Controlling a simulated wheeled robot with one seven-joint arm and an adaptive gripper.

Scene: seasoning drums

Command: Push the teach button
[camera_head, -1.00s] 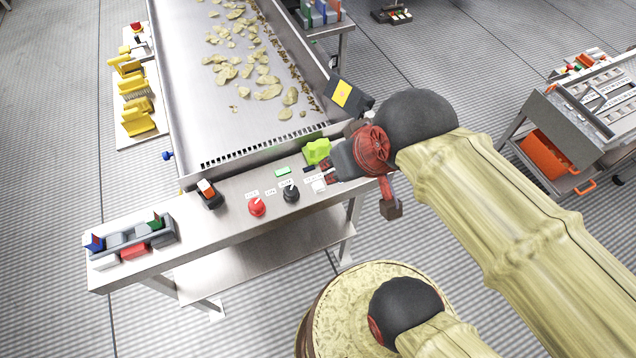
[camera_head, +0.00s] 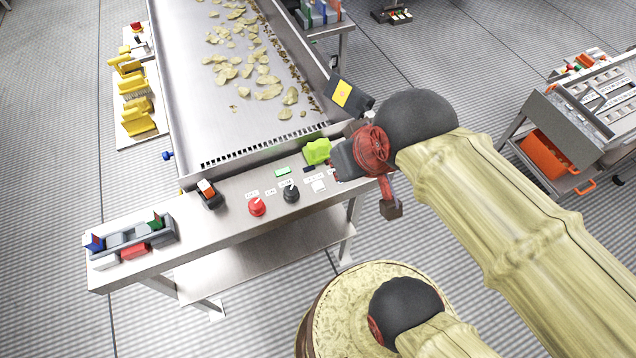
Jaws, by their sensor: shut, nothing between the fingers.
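The control panel (camera_head: 232,218) runs along the front edge of the metal conveyor tray. On it are a red knob (camera_head: 257,207), a black knob (camera_head: 291,193), a white square button (camera_head: 319,186) and a green rectangular button (camera_head: 282,171). The small labels are too small to read, so I cannot tell which control is the teach button. My gripper (camera_head: 336,173), red and grey, is shut and empty at the panel's right end. It is just right of the white button and appears apart from it; its height above the panel is unclear.
A lime-green object (camera_head: 317,151) stands close behind my gripper. A black-and-orange switch (camera_head: 208,193) and a tray of coloured blocks (camera_head: 130,240) sit further left. A round drum (camera_head: 330,300) stands below. Chips (camera_head: 240,70) lie on the conveyor. Carts stand at the right.

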